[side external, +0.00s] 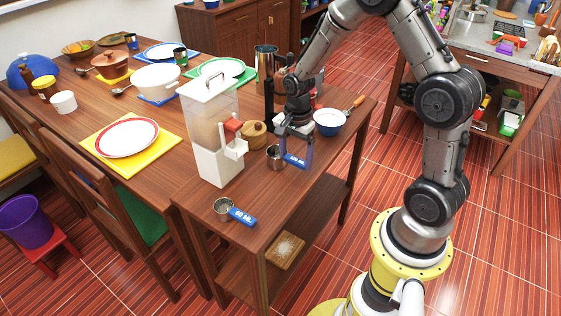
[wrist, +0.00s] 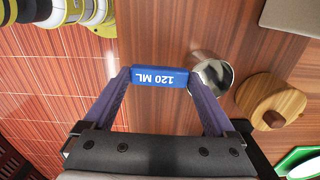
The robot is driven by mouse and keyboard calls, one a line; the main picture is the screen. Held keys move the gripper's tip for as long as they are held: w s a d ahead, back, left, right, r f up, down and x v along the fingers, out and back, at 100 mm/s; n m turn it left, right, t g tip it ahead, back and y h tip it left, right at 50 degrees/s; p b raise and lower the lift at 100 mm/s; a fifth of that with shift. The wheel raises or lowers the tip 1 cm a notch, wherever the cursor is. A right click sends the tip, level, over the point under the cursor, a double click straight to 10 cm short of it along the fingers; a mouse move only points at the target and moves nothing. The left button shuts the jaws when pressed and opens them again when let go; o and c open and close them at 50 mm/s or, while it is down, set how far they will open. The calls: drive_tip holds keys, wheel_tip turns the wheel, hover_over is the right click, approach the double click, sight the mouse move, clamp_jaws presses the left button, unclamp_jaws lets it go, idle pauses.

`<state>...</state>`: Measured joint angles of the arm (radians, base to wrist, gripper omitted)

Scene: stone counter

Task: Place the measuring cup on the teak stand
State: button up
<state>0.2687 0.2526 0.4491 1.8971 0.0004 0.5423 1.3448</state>
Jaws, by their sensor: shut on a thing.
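A metal measuring cup (side external: 275,158) with a blue handle marked 120 ML (side external: 296,161) is at the right side of the wooden side table (side external: 190,205). My gripper (side external: 297,152) points down and is shut on the blue handle, with a purple finger at each end of it. In the wrist view the handle (wrist: 160,77) lies between the fingertips and the cup (wrist: 211,73) shows beside the right finger, partly hidden. I cannot tell whether the cup touches the tabletop. A small square wooden piece (side external: 285,250), possibly the teak stand, lies on the lower shelf.
A second measuring cup (side external: 223,208) marked 60 ML lies at the table's front. A tall dispenser (side external: 212,135) and a round wooden lid-like piece (wrist: 271,101) stand left of my gripper. A blue bowl (side external: 329,122) is to the right. The lower shelf is mostly clear.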

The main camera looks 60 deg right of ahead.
sight(295, 159)
drive_tip(key=shift+r, duration=0.5)
wheel_tip(295, 159, up, 2)
drive_tip(key=shift+w+r, duration=0.1)
drive_tip(key=shift+r, duration=0.1)
drive_tip(key=s+a+r, duration=0.1)
drive_tip(key=s+r, duration=0.3)
drive_tip(key=r, duration=0.1)
drive_tip(key=shift+s, duration=0.2)
drive_tip(key=s+r, duration=0.1)
drive_tip(key=s, duration=0.1)
drive_tip(key=s+a+r, duration=0.1)
drive_tip(key=s, duration=0.2)
drive_tip(key=s+a+r, duration=0.1)
drive_tip(key=s+r, duration=0.1)
drive_tip(key=s, duration=0.1)
drive_tip(key=shift+s+a+r, duration=0.1)
drive_tip(key=shift+s+a, duration=0.1)
drive_tip(key=s+a+f, duration=0.3)
drive_tip(key=a+f, duration=0.5)
drive_tip(key=f, duration=0.1)
drive_tip(key=shift+w+a+f, duration=0.1)
drive_tip(key=shift+w+f, duration=0.45)
drive_tip(key=shift+w, duration=2.4)
drive_tip(key=shift+w+d+f, duration=0.1)
drive_tip(key=shift+w+f, duration=0.5)
drive_tip(key=shift+w, duration=2.4)
drive_tip(key=shift+w+a+f, duration=0.1)
drive_tip(key=shift+w+f, duration=0.45)
drive_tip(key=shift+w, duration=2.4)
